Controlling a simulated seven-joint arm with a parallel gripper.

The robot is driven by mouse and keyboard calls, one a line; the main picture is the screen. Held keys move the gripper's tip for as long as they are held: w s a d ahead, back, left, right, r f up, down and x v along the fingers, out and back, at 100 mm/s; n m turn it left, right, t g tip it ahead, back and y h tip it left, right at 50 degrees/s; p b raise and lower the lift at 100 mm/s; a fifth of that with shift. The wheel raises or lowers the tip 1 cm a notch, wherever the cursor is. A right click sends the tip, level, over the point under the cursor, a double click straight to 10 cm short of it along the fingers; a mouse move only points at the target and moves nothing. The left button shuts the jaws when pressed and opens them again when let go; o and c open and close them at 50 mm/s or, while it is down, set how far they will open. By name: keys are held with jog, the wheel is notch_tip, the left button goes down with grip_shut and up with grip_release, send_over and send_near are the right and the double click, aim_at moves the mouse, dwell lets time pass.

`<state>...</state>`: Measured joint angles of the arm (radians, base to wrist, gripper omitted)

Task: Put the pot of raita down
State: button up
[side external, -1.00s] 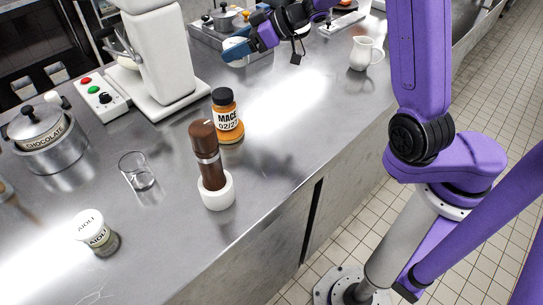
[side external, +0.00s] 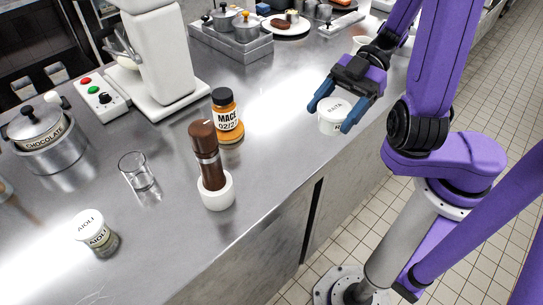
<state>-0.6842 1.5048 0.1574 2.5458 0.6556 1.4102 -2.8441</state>
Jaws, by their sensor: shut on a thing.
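The pot of raita (side external: 332,114) is a small white tub with a white lid marked RAITA. My gripper (side external: 339,109) is shut on it, with one blue finger on each side. The pot looks roughly upright, near the front edge of the steel counter (side external: 270,150). I cannot tell whether its base touches the counter or hangs a little above it.
A MACE jar (side external: 227,117) and a brown pepper mill (side external: 207,160) in a white holder stand to the left. Further left are a glass (side external: 136,171) and an AIOLI jar (side external: 96,233). Behind is a rack of small pots (side external: 232,40). Counter between jar and pot is clear.

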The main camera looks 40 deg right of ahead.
jog(key=shift+s+a+r+n+g, duration=0.1)
jog(key=shift+s+n+g, duration=0.4)
jog(key=shift+s, duration=0.35)
jog(key=w+a+f, duration=0.1)
jog(key=w+f, duration=0.2)
jog(key=w+a+f, duration=0.2)
jog(key=w+f, duration=0.1)
jog(key=w, duration=0.1)
jog(key=w+a+f, duration=0.2)
jog(key=w, duration=0.2)
jog(key=shift+w+a+f, duration=0.2)
jog(key=shift+w+f, duration=0.05)
jog(key=shift+f, duration=0.15)
jog(key=shift+w+a+f, duration=0.25)
jog(key=shift+w+f, duration=0.15)
jog(key=shift+f, duration=1.7)
jog(key=o, duration=1.1)
jog(key=shift+f, duration=0.1)
